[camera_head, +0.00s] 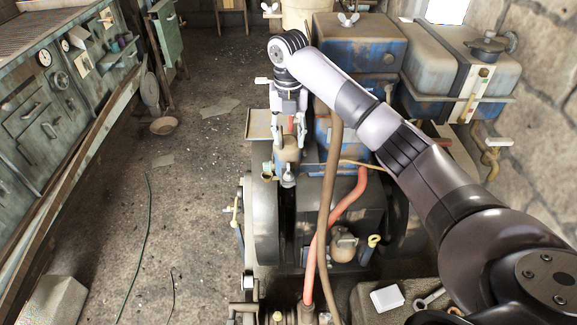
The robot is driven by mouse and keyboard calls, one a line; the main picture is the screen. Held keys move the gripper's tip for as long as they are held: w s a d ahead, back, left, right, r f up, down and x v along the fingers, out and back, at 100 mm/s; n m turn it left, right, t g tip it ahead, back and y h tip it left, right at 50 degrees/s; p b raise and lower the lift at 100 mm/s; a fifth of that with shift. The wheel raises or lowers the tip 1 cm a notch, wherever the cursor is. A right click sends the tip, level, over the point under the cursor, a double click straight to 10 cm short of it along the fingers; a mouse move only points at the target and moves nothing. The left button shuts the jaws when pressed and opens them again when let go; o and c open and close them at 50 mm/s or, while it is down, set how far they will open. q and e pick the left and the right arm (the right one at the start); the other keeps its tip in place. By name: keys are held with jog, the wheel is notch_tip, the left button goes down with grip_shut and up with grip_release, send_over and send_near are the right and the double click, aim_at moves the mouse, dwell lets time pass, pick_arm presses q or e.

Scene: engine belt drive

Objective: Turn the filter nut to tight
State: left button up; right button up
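My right gripper (289,136) points down from the end of my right arm, over the engine's upper left part. Its two fingers stand apart. A small red piece (291,123) shows between them. A brown rounded body (288,153) sits just below and between the fingertips, with a pale metal fitting (288,179) under it. I cannot tell whether the fingers touch the brown body. The filter nut cannot be picked out for certain; the gripper may hide it. My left gripper is not in view.
The dark engine block (345,225) carries a red hose (345,208) and a brown hose (325,215) near the gripper. Blue tanks (365,45) stand behind. A white box (387,299) and a wrench (430,298) lie at the lower right. Floor at left is mostly clear.

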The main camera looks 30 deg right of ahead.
aim_at(288, 172)
notch_tip(288, 172, down, 11)
jog(key=p, duration=0.3)
jog(key=shift+f, duration=0.8)
jog(key=shift+c, duration=0.5)
grip_shut()
